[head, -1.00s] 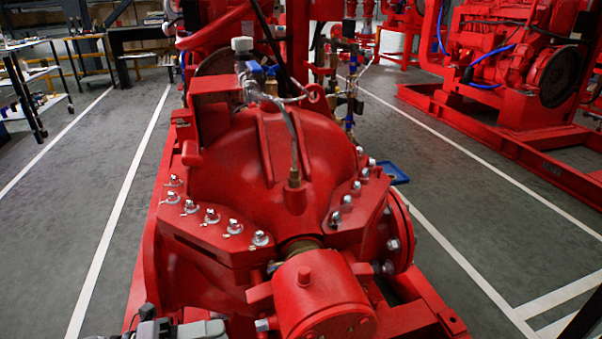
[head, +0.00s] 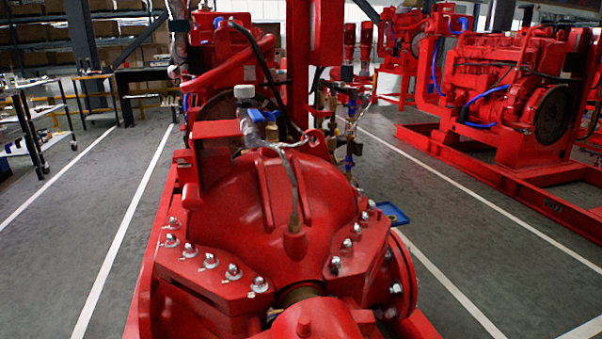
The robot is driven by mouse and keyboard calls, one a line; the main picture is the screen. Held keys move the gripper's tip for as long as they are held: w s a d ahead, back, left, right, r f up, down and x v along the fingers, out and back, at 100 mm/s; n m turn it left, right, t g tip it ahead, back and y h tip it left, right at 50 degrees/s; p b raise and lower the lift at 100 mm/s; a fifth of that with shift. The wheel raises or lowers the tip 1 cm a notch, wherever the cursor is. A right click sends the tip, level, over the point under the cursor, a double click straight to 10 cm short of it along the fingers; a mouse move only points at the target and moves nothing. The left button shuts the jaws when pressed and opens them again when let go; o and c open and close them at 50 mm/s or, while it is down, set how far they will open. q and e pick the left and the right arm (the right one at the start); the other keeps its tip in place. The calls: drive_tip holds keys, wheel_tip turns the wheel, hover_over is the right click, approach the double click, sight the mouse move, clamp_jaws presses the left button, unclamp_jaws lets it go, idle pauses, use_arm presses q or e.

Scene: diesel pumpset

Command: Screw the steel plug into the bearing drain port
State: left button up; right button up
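The red pump casing (head: 290,215) fills the middle of the head view, with bolted flanges on both sides. The red bearing housing (head: 318,320) is at the bottom edge and is cut off by the frame. I cannot make out a drain port on the part that shows. I do not see the steel plug. Neither of my grippers is in view.
A blue tray (head: 393,213) lies on the floor right of the pump. A second red pumpset (head: 510,110) stands at the right. Shelved carts (head: 35,130) stand at the left. The grey floor on both sides of the pump is clear.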

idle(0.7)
use_arm(q)
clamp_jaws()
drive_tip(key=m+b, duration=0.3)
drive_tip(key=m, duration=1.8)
drive_tip(key=shift+b, duration=0.3)
